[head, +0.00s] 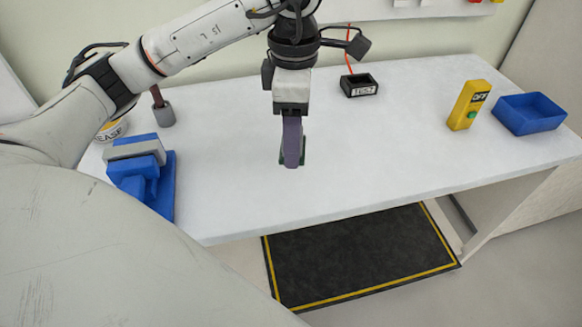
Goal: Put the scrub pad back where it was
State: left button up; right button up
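My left gripper (292,112) points straight down over the middle of the white table. A narrow purple-grey piece with dark green at its lower edges, which looks like the scrub pad (292,143), stands upright directly below it. The gripper appears shut on the pad's upper end. The fingers are mostly hidden, and I cannot tell whether the pad's lower end touches the table. My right gripper is not in view.
A black tester box (359,85), yellow switch box (469,105) and blue tray (529,113) stand right. A black mat (360,255) lies on the floor.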

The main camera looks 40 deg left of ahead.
pick_arm(q)
jog(key=n, duration=0.2)
jog(key=shift+w+a+n, duration=0.25)
jog(key=shift+a+n, duration=0.05)
jog(key=shift+n, duration=0.1)
jog(key=shift+f+n, duration=0.3)
jog(key=shift+f, duration=0.05)
jog(key=b, duration=0.2)
send_over(291, 183)
notch_tip(291, 183, down, 4)
jog(key=shift+f, duration=0.25)
jog(key=shift+f+p, duration=0.35)
jog(key=shift+f, duration=0.2)
notch_tip(291, 183, down, 4)
jog(key=shift+r, duration=0.15)
